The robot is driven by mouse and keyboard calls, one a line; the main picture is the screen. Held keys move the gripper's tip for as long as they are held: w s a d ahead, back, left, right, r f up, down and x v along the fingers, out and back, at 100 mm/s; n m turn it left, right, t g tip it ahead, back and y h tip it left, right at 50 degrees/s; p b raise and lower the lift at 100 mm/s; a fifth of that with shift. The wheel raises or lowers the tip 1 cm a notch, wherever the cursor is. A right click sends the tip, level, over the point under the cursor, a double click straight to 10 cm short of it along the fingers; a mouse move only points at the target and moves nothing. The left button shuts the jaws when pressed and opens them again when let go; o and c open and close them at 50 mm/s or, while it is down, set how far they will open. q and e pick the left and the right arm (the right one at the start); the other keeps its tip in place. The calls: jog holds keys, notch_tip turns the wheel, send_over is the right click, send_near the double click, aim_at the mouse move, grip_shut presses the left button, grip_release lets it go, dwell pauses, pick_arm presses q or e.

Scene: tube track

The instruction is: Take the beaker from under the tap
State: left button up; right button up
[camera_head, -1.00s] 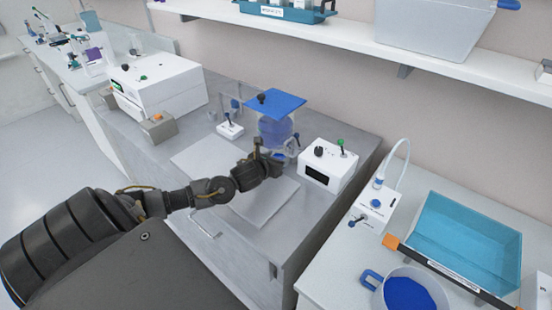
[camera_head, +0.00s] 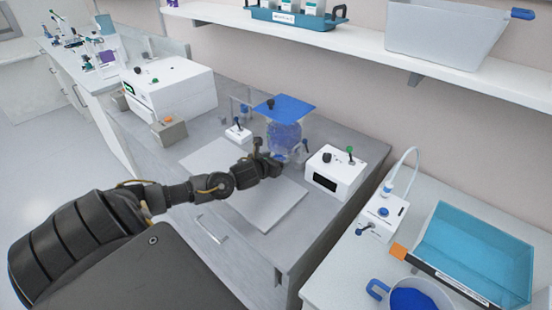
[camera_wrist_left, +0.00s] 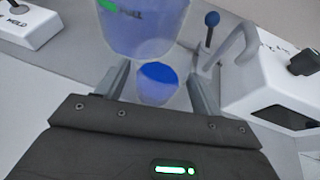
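The beaker (camera_wrist_left: 157,88) is a small clear cup with blue in it, low in front of the large blue-tinted tank (camera_wrist_left: 146,30). In the head view the tank (camera_head: 284,138) has a blue square lid, and my arm and gripper largely hide the beaker. My left gripper (camera_wrist_left: 158,75) is open, with one finger on each side of the beaker in the wrist view. Gaps show between the beaker and both fingers. I cannot tell how deep the beaker sits between them. The tap itself is not clear. My right gripper is not in view.
A white box with knobs (camera_head: 336,172) stands right of the tank, and a small white switch block (camera_head: 238,134) stands left. A pale flat panel (camera_head: 268,205) lies on the bench in front. A teal tray (camera_head: 475,250) and a blue-filled jug (camera_head: 412,299) are far right.

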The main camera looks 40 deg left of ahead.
pick_arm(q)
jog(key=shift+o, duration=1.4)
jog(key=shift+s, duration=0.1)
jog(key=b+v, duration=0.2)
jog(key=v, duration=0.7)
jog(key=shift+s+d, duration=0.1)
jog(key=shift+s, duration=0.1)
jog(key=shift+s+d+r+b, duration=0.1)
jog(key=shift+s+r+b, duration=0.25)
jog(key=shift+s, duration=0.2)
jog(key=shift+r, duration=0.1)
